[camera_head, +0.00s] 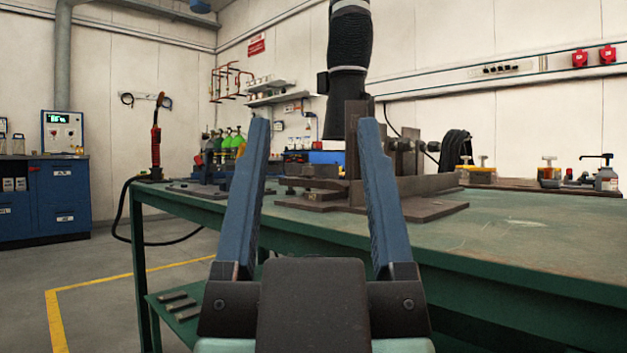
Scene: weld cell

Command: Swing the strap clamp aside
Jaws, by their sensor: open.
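My gripper (315,135) is open and empty in the foreground, its two blue fingers pointing ahead over the near edge of the green table (520,250). Beyond and between the fingers, a flat brown bar (312,184) lies on small blocks on a dark steel fixture plate (425,210). The bar looks like the strap clamp, though I cannot be sure. The bar is apart from both fingers. Upright steel blocks (408,160) stand on the plate to the right. My right finger hides part of the fixture.
A black ribbed hose (350,50) hangs behind the fixture. A torch (156,140) stands at the table's left end, with a cable running to the floor. Small bottles and jars (548,172) stand at the back right. The table's front right is clear.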

